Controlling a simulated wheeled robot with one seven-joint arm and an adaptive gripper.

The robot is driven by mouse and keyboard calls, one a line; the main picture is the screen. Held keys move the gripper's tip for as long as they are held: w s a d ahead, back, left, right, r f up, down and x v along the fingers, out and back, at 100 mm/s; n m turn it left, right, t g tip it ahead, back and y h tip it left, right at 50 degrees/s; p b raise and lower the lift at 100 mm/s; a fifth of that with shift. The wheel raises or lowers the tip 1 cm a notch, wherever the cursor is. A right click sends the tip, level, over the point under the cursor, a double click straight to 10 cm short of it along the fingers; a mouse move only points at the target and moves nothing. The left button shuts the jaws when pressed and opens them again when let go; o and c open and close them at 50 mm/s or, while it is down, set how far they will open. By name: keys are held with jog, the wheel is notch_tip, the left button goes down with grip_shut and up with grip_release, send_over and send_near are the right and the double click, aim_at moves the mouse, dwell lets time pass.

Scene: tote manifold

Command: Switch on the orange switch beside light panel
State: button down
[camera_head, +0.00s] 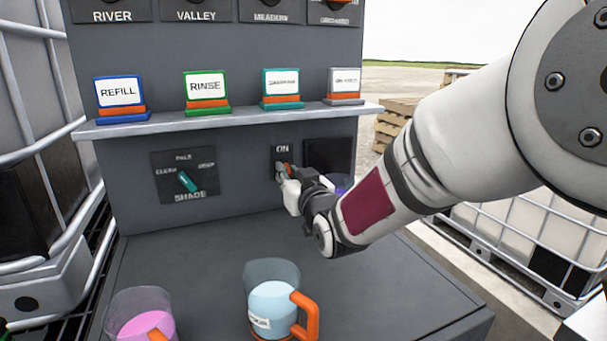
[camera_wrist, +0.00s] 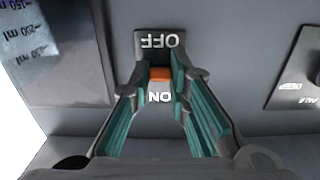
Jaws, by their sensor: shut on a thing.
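The orange switch (camera_head: 286,166) sits on a small dark plate on the grey cabinet front, left of a dark square panel (camera_head: 315,154). Its ON label shows above it in the head view. In the wrist view, which is upside down, the orange switch (camera_wrist: 160,74) lies between the OFF and ON labels. My gripper (camera_head: 283,173) is at the switch, and its teal-lined fingers (camera_wrist: 161,70) are closed on either side of it. The fingers partly hide the plate. I cannot tell clearly whether the switch is tilted to ON or OFF.
A SHADE dial (camera_head: 187,181) is left of the switch. A shelf (camera_head: 240,118) above holds REFILL, RINSE and other signs. A jug with blue contents (camera_head: 272,290) and one with pink contents (camera_head: 140,315) stand in front.

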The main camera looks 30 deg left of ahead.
jog(key=shift+r, duration=0.1)
jog(key=r+g+h+p, duration=0.1)
jog(key=p, duration=0.3)
jog(key=shift+r+h, duration=0.1)
jog(key=shift+h, duration=0.2)
jog(key=g+h+p, duration=0.1)
jog(key=p, duration=0.2)
jog(key=r+g+h+p, duration=0.1)
jog(key=p, duration=0.1)
jog(key=shift+g+h+p, duration=0.4)
jog(key=shift+f, duration=0.1)
jog(key=c, duration=1.5)
grip_release()
